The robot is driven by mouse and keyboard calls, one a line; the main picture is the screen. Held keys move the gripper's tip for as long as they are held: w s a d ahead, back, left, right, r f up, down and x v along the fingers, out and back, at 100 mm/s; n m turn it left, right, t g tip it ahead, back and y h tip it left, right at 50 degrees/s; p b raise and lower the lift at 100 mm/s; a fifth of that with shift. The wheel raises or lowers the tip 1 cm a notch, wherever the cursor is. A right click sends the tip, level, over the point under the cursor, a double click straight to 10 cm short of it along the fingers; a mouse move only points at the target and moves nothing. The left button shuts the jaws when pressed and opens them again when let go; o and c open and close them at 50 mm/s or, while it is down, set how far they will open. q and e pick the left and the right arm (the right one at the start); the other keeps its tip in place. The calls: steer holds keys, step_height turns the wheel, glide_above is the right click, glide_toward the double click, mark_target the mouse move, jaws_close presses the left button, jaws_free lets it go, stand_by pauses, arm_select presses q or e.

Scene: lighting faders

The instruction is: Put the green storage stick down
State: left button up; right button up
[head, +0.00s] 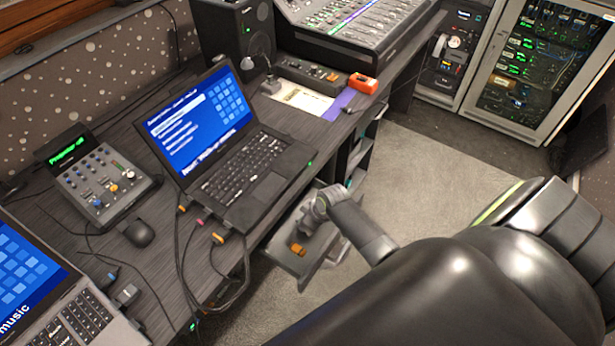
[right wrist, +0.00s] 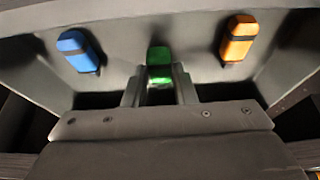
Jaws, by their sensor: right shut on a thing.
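The green storage stick (right wrist: 159,57) is between the fingertips of my right gripper (right wrist: 160,84) in the right wrist view. The gripper is shut on it. A blue stick (right wrist: 78,50) lies to its left and an orange stick (right wrist: 239,38) to its right, both on the grey floor of an open drawer (right wrist: 120,22). In the head view my right gripper (head: 308,218) reaches into the drawer (head: 285,260) under the desk, near the orange stick (head: 298,249). The green stick is hidden there. I cannot tell whether it touches the drawer floor. My left gripper is not in view.
The desk (head: 165,262) above the drawer holds an open laptop (head: 245,170), a small fader box (head: 105,185), a mouse (head: 139,233) and a second laptop (head: 85,315). Cables (head: 182,250) hang over the desk edge beside the drawer. The carpet (head: 430,180) right of the desk is clear.

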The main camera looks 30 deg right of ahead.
steer(key=shift+f, duration=0.3)
steer(key=o, duration=1)
steer(key=shift+c, duration=0.2)
steer(key=shift+s+r, duration=0.1)
steer(key=shift+r, duration=0.55)
steer(key=p+v, duration=0.1)
steer(key=v, duration=1)
steer(key=shift+s, duration=0.2)
steer(key=shift+d+r, duration=0.1)
